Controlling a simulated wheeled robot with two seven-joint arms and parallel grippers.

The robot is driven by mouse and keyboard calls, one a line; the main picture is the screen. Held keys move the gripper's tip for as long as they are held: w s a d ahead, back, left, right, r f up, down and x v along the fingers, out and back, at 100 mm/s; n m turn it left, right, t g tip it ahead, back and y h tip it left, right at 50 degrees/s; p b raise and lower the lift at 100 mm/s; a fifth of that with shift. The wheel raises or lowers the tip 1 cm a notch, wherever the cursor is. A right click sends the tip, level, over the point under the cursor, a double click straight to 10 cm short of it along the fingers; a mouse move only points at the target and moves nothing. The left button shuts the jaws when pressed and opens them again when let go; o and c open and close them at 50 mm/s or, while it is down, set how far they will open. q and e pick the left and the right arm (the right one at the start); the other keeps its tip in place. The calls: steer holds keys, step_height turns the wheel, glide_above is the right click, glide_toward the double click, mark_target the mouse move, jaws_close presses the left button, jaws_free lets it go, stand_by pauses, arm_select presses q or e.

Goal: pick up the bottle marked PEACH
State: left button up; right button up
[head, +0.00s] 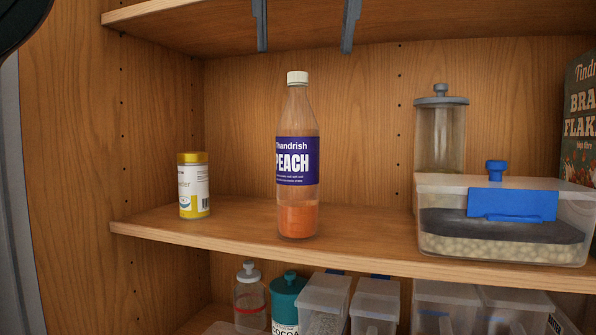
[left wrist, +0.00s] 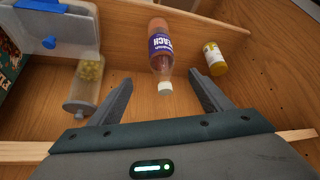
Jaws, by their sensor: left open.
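The bottle marked PEACH (head: 297,200) stands upright on the middle shelf. It is clear, with a white cap, a purple label and orange contents at the bottom. My left gripper (head: 304,50) is open and empty; its two grey fingers point down from the top edge, above the bottle's cap in the picture. In the left wrist view the bottle (left wrist: 160,52) appears upside down, its cap towards me, in line with the gap between the open fingers (left wrist: 161,80). The fingers do not touch it. My right gripper is not in view.
On the middle shelf (head: 240,225), a yellow-lidded tin (head: 194,190) stands left of the bottle. A blue-latched container (head: 505,245), a tall jar (head: 440,135) and a cereal box (head: 580,120) stand right. An upper shelf (head: 200,20) lies above. Containers fill the shelf below.

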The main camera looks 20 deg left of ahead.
mark_target(301, 113)
arm_select(q)
steer(key=x, duration=1.1)
steer(key=shift+w+f, duration=0.25)
steer(key=shift+s, duration=0.1)
steer(key=shift+a+p+x, duration=0.1)
steer(key=shift+p+x, duration=0.3)
steer(key=shift+x, duration=0.65)
steer(key=shift+a+p+x, duration=0.15)
steer(key=shift+p+x, duration=0.25)
steer(key=shift+x, duration=0.7)
steer(key=shift+a+f, duration=0.1)
steer(key=shift+f, duration=0.3)
steer(key=shift+c, duration=0.5)
steer(key=shift+r, duration=0.1)
steer(key=c, duration=1.5)
